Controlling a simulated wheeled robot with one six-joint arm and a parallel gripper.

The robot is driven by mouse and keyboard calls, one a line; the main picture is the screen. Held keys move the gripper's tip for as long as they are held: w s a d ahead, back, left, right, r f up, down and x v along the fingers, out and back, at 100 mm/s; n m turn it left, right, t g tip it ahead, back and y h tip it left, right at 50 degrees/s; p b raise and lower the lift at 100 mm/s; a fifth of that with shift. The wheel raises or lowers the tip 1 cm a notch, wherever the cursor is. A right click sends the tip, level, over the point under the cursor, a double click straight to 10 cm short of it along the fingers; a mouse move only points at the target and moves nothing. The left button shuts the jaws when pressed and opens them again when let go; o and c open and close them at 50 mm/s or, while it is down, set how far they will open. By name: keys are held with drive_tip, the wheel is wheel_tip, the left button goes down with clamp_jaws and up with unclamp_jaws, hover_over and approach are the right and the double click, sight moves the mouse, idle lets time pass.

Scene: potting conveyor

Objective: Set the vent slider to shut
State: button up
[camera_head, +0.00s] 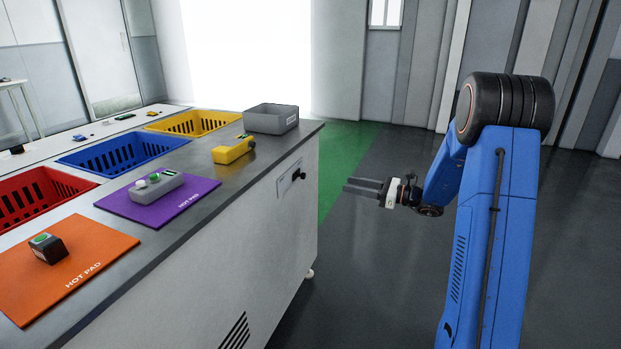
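A pale plate with a black knob (298,175), which looks like the vent slider, is fixed on the side panel of the counter near its far right corner. The knob sits toward the right part of the plate. The plate's markings are too small to read, so I cannot tell which setting it is at. My gripper (345,185) is to the right of the knob, apart from it, with its fingers pointing left toward the counter. A gap shows between the two fingers, and nothing is held.
Open floor (380,270) lies right of the counter.

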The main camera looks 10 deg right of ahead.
sight(300, 176)
drive_tip(key=x, duration=1.6)
drive_tip(key=shift+a, duration=0.15)
drive_tip(key=shift+c, duration=0.3)
